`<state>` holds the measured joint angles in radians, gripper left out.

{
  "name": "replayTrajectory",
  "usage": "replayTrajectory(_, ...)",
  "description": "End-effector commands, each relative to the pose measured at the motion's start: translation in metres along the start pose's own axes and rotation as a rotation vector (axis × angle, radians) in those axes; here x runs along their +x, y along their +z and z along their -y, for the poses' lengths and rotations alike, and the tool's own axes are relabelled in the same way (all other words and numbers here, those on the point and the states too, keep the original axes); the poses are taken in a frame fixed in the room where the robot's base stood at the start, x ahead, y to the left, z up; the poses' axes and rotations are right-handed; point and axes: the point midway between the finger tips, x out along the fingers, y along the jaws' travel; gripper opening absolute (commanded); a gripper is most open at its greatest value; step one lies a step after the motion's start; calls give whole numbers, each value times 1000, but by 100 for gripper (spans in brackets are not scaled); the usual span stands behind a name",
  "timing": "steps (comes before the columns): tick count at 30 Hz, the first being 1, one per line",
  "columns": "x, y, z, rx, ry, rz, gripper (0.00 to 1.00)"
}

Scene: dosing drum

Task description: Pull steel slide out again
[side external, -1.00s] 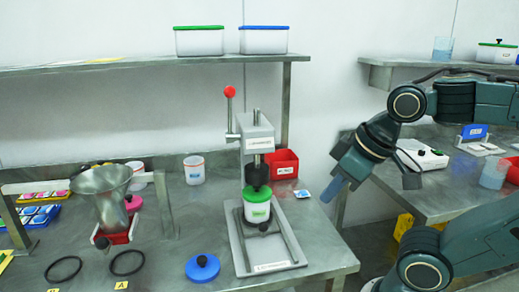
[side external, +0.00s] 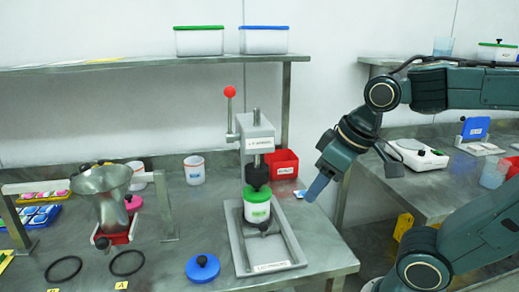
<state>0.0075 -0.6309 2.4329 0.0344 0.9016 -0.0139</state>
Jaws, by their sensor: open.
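The metal funnel (side external: 101,180) stands in a steel frame (side external: 38,184) at the left of the bench. A red part (side external: 121,239) with a dark knob (side external: 102,243) sits beneath it, and a pink knob (side external: 133,202) shows behind it. I cannot make out a separate steel slide for sure; it may be hidden or too small at the funnel's base. My gripper (side external: 318,188) is open and empty. It points down and left above the right end of the bench, well apart from the funnel.
A lever press (side external: 257,145) with a red ball handle holds a green-lidded jar (side external: 257,209) between my gripper and the funnel. A red bin (side external: 284,164) stands behind it. A blue lid (side external: 202,267) and two black rings (side external: 63,269) lie at the front.

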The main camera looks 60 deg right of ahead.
Motion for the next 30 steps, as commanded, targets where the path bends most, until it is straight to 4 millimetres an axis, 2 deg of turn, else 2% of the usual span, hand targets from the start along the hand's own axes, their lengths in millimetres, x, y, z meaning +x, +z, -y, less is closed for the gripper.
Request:
replayTrajectory(14, 46, -68, -24, 56, 79, 172, 50)
replayTrajectory(23, 93, -103, -41, 86, 130, 279, 50)
replayTrajectory(30, 139, -122, -55, 106, 170, 367, 50)
